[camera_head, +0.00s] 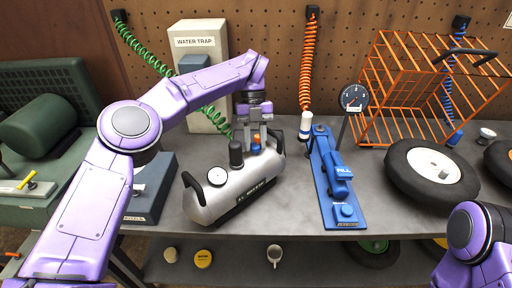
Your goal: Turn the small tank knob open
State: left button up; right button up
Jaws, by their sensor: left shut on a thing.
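The small silver tank (222,198) lies on the grey workbench, with black handles at its ends, a white round gauge (217,176) and a dark cylinder (236,153) on top. My left gripper (256,137) reaches down from above to the tank's far top side. It is shut on a small orange knob (256,140), with a blue part just below it. The fingers partly hide the knob, and its turn angle cannot be told. My right gripper is out of view; only part of my right arm shows at the lower right.
A blue fill station (338,183) stands right of the tank, with a dial gauge (353,98) behind. A wheel (433,170) and orange wire cage (400,75) are at the right. The white water trap box (197,45) stands behind. Coiled hoses hang from the pegboard.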

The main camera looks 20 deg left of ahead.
pick_arm(q)
jog(key=shift+a+f+n+b, duration=0.1)
jog(key=shift+f+n+b, duration=0.1)
jog(key=shift+n+b, duration=0.2)
jog(key=o, duration=1.1)
jog(key=shift+c, duration=0.2)
jog(key=shift+w+a, duration=0.1)
